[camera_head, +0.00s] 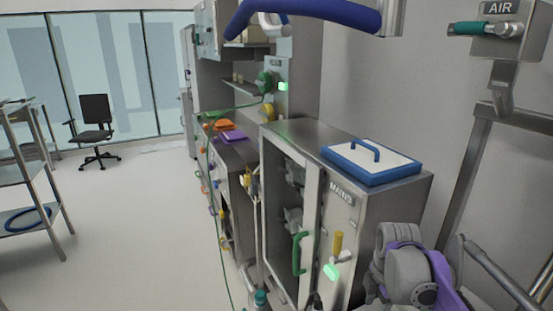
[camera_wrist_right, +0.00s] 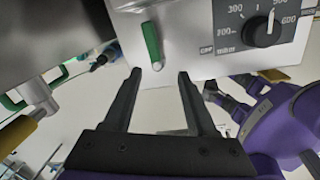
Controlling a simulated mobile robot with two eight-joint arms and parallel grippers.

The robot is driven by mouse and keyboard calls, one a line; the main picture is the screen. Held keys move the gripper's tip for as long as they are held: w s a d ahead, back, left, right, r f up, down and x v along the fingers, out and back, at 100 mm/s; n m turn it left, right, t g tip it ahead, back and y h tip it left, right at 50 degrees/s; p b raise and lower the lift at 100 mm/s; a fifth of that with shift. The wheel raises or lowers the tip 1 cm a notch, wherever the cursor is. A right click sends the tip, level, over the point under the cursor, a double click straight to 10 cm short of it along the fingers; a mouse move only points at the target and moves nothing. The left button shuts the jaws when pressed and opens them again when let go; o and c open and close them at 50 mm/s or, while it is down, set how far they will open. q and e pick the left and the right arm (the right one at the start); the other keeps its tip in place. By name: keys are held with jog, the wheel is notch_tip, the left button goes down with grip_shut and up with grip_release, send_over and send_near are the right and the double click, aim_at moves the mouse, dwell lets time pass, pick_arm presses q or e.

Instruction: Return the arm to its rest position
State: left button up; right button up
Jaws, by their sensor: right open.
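My right gripper (camera_wrist_right: 158,82) shows in the right wrist view, with its two dark fingers spread apart and nothing between them. A silver box with a dial (camera_wrist_right: 264,30) and a green handle (camera_wrist_right: 151,44) lies just beyond the fingertips; I cannot tell whether they touch it. In the head view, my grey and purple arm (camera_head: 408,275) shows at the lower right, beside the steel cabinet (camera_head: 393,207). My left gripper is not in view.
A blue-rimmed white lid (camera_head: 371,160) lies on the cabinet. The cabinet front has a green handle (camera_head: 297,253). A blue padded bar (camera_head: 310,14) hangs above. A wheeled chair (camera_head: 95,130) and steel shelf (camera_head: 30,178) stand left, with open floor (camera_head: 125,230) between.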

jog(key=s+a+f+m+t, duration=0.1)
jog(key=s+a+f+m, duration=0.1)
jog(key=s+m, duration=0.4)
jog(key=s+a+f+m+t, duration=0.2)
jog(key=s+a+f+m, duration=0.1)
jog(key=s+m, duration=0.3)
jog(key=s+a+f+m+t, duration=0.1)
jog(key=s+a+f+m, duration=0.1)
jog(key=s+f+m, duration=0.2)
jog(key=s+m, duration=0.2)
jog(key=s, duration=0.1)
jog(key=shift+a+f+m, duration=0.25)
jog(key=shift+f+m, duration=0.05)
jog(key=shift+m, duration=0.1)
